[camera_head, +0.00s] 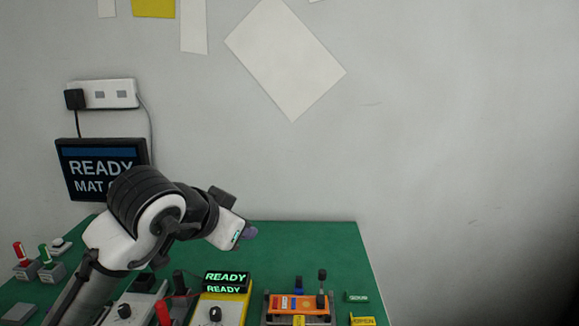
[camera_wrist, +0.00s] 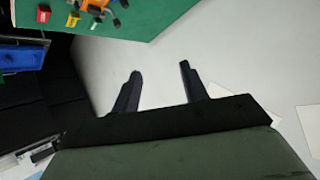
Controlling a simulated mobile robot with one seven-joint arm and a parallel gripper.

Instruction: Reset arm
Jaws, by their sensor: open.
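My arm rises from the bottom left in the head view and bends over the green table. My gripper (camera_head: 248,232) is raised above the table, beyond the fixtures and close to the wall side. In the wrist view my gripper (camera_wrist: 158,78) shows two dark fingers set well apart with nothing between them. Only pale wall shows behind the fingers. My gripper touches none of the lever fixtures.
The green table (camera_head: 340,245) carries an orange lever fixture (camera_head: 283,303), a yellow box (camera_head: 236,300) with a lit READY display (camera_head: 226,277), and red (camera_head: 20,255) and green (camera_head: 45,258) levers at left. A monitor (camera_head: 85,168) hangs behind. The table's right rear is clear.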

